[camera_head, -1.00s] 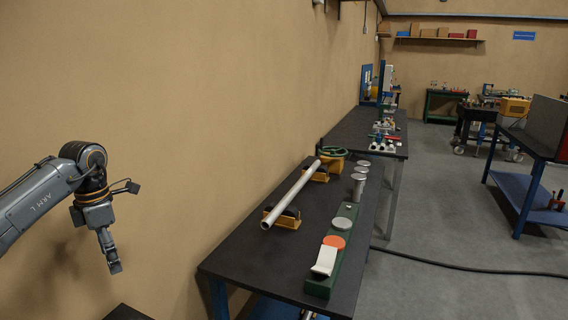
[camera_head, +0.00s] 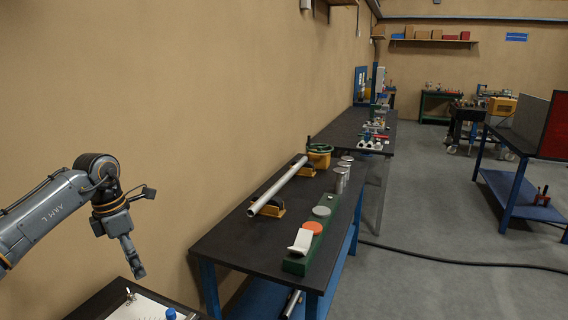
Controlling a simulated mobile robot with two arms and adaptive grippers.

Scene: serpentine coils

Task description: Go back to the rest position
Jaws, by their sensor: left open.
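My left gripper (camera_head: 135,265) hangs at the lower left in the head view, pointing down, open and empty. It is in the air above the near dark table, apart from everything I can see. The arm above it is grey and bent at the wrist. My right gripper is not in the view.
A dark bench (camera_head: 225,245) holds a metal tube (camera_head: 278,185) on yellow supports and a green block (camera_head: 300,262) with discs. A nearer table (camera_head: 88,305) shows at the bottom left.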

